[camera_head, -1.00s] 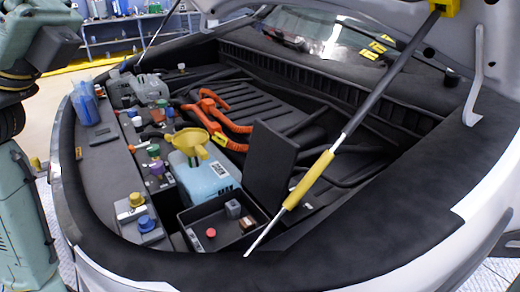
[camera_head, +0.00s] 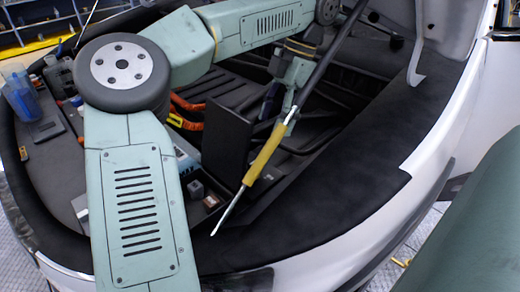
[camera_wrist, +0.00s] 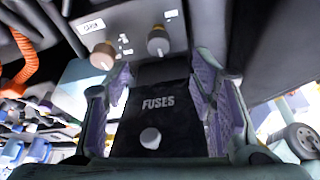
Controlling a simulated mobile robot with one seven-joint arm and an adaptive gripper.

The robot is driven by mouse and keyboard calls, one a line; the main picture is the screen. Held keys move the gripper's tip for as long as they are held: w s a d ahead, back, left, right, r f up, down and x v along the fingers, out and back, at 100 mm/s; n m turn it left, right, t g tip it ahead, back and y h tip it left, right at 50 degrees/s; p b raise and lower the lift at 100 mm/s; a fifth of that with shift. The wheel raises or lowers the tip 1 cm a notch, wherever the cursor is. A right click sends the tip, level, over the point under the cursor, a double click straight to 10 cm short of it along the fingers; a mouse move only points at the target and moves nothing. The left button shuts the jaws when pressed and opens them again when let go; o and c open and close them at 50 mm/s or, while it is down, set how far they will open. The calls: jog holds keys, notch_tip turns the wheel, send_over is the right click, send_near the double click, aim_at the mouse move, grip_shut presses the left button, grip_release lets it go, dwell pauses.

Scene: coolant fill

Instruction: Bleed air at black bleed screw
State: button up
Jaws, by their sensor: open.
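My gripper is open and empty in the wrist view (camera_wrist: 165,90). Between its fingers shows a black panel lettered FUSES (camera_wrist: 158,103) with a pale round knob (camera_wrist: 150,138). Just beyond the fingertips, a grey block carries a tan knob (camera_wrist: 103,55) and a grey knob (camera_wrist: 158,42). In the head view my arm reaches across the engine bay, and its far end hangs down beside the yellow-sleeved strut. A raised black lid (camera_head: 226,140) stands left of it. I cannot pick out the black bleed screw with certainty.
The yellow-sleeved strut (camera_head: 263,155) slants close to my arm's far end. An orange hose (camera_wrist: 22,62) lies at the left in the wrist view. A blue bottle (camera_head: 22,98) stands at the bay's left. My arm hides much of the left bay.

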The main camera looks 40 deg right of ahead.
jog(key=x, duration=1)
jog(key=shift+w+a+f, duration=0.2)
jog(key=shift+a, duration=0.2)
jog(key=shift+c, duration=0.2)
jog(key=c, duration=1.1)
